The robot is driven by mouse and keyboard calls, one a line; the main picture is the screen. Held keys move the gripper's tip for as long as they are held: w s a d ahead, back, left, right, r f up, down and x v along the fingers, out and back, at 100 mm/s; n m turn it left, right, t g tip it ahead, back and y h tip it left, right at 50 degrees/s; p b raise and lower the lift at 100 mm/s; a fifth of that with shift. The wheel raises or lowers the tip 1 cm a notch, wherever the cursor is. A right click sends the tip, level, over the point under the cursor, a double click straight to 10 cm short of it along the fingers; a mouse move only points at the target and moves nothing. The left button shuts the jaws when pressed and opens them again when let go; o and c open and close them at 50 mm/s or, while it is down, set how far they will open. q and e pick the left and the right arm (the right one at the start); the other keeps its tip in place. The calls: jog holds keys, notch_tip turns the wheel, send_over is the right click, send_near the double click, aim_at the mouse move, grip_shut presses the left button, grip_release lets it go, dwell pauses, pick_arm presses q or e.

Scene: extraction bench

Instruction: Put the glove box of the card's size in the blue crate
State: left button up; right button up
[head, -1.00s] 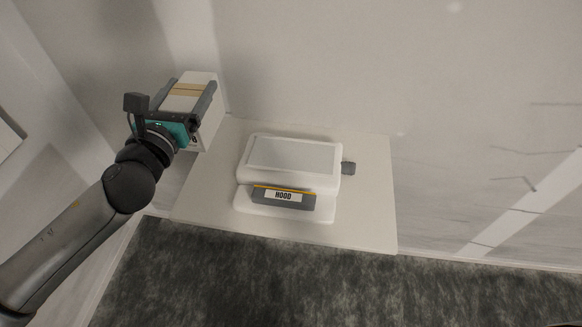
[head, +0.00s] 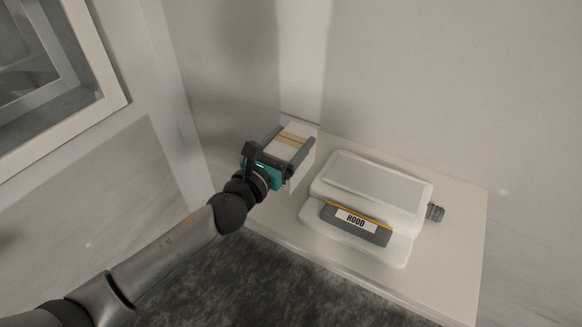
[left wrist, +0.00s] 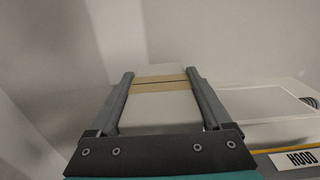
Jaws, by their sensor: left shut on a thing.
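A white box with a tan band across its top (head: 291,143) is between the fingers of my left gripper (head: 293,146), at the left end of the white bench. My left gripper is shut on this box. In the left wrist view the box (left wrist: 160,105) lies between both grey fingers, its band running across. No size marking on it can be read from here. My right gripper is not in view. Neither the blue crate nor the card shows in these frames.
A white device labelled HOOD (head: 372,187) stands on the white bench (head: 448,262), right of the held box. It has a dark knob (head: 436,212) on its right side. A wall rises behind the bench. A framed window (head: 60,75) is at upper left.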

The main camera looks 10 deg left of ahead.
pick_arm(q)
jog(key=shift+f+b, duration=1.4)
jog(key=shift+f, duration=1.05)
jog(key=shift+f, duration=0.15)
jog(key=o, duration=1.3)
jog(key=shift+f, duration=0.1)
jog(key=shift+o, duration=1.1)
